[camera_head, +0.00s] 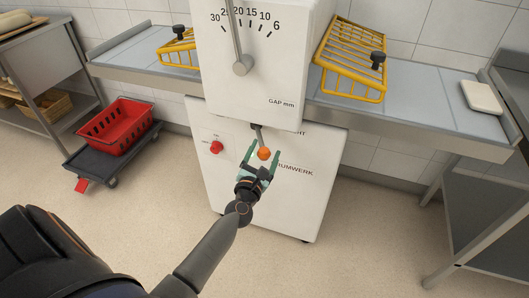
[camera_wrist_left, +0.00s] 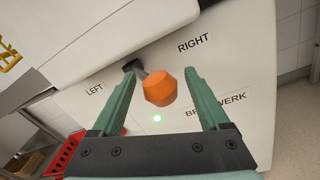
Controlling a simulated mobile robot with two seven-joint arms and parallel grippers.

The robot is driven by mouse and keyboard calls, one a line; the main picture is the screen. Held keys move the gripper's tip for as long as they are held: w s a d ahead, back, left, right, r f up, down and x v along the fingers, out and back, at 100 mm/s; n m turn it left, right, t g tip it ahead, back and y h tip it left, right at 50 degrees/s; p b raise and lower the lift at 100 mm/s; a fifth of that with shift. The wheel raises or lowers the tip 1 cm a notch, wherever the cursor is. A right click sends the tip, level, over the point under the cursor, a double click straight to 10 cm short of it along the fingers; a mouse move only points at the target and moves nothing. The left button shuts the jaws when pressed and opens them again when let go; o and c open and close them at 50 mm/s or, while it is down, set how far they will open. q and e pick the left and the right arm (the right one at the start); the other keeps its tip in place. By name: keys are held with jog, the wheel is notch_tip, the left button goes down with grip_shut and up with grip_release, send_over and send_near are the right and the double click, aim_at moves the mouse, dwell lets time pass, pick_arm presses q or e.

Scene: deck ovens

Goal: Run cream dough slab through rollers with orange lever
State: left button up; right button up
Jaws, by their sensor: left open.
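The orange lever knob (camera_head: 264,153) sits on a short grey stem on the front of the white sheeter (camera_head: 310,205). My left gripper (camera_head: 262,157) is open, its green fingers on either side of the knob. In the left wrist view the knob (camera_wrist_left: 160,88) shows between the two fingertips (camera_wrist_left: 160,84), with gaps on both sides. The words LEFT and RIGHT flank the stem there. The cream dough slab (camera_head: 482,97) lies flat on the right-hand table (camera_head: 420,112). The rollers are hidden inside the machine. My right gripper is out of view.
A gap dial with a grey pointer (camera_head: 243,66) is on the machine's upper front, with a red knob (camera_head: 216,147) lower left. Yellow wire guards (camera_head: 350,62) stand on both side tables. A red basket (camera_head: 117,128) rests on a low trolley at left. The floor in front is clear.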

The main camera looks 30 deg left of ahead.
pick_arm(q)
jog(key=shift+d, duration=0.1)
grip_shut()
dwell(0.6)
jog(key=shift+f, duration=0.1)
